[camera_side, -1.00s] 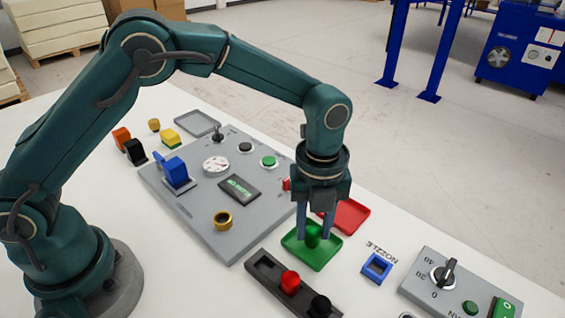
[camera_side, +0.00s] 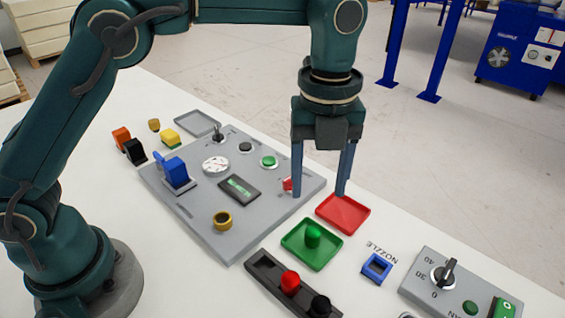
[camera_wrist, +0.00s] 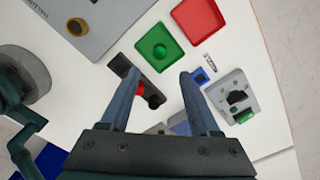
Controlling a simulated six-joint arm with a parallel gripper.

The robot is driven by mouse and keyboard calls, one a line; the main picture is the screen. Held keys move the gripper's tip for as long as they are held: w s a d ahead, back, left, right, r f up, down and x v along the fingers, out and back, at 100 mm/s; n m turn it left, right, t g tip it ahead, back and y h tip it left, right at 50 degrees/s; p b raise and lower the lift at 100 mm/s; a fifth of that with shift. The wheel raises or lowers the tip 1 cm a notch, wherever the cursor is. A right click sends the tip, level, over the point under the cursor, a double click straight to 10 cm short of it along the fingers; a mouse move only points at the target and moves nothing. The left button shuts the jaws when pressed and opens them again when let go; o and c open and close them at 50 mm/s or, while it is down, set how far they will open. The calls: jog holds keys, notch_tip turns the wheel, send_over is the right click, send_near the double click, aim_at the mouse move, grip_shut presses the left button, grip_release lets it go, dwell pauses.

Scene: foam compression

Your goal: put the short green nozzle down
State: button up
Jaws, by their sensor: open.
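The short green nozzle (camera_side: 313,235) stands upright in the green tray (camera_side: 293,252), apart from my gripper. It also shows in the wrist view as a small green round top (camera_wrist: 160,50) in the green tray (camera_wrist: 146,40). My gripper (camera_side: 319,195) is open and empty, raised above the table behind the green tray in the side view. In the wrist view its two fingers (camera_wrist: 157,82) are spread wide with nothing between them.
A red tray (camera_side: 343,214) lies empty beside the green one. A dark rack (camera_side: 262,268) holds a red nozzle (camera_side: 290,282) and a black nozzle (camera_side: 320,304). A blue square holder (camera_side: 376,268) sits by the NOZZLE label. A grey control panel (camera_side: 200,225) lies left.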

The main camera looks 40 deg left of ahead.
jog(key=s+a+r+n+t, duration=0.3)
jog(key=s+a+r+n, duration=0.2)
jog(key=a+r+n, duration=0.6)
jog(key=s+a+f+n+t, duration=0.2)
jog(key=s+f+n, duration=0.5)
jog(key=n, duration=0.9)
jog(key=shift+s+a+f+t, duration=0.35)
jog(key=shift+s+a, duration=0.4)
jog(key=shift+s, duration=0.6)
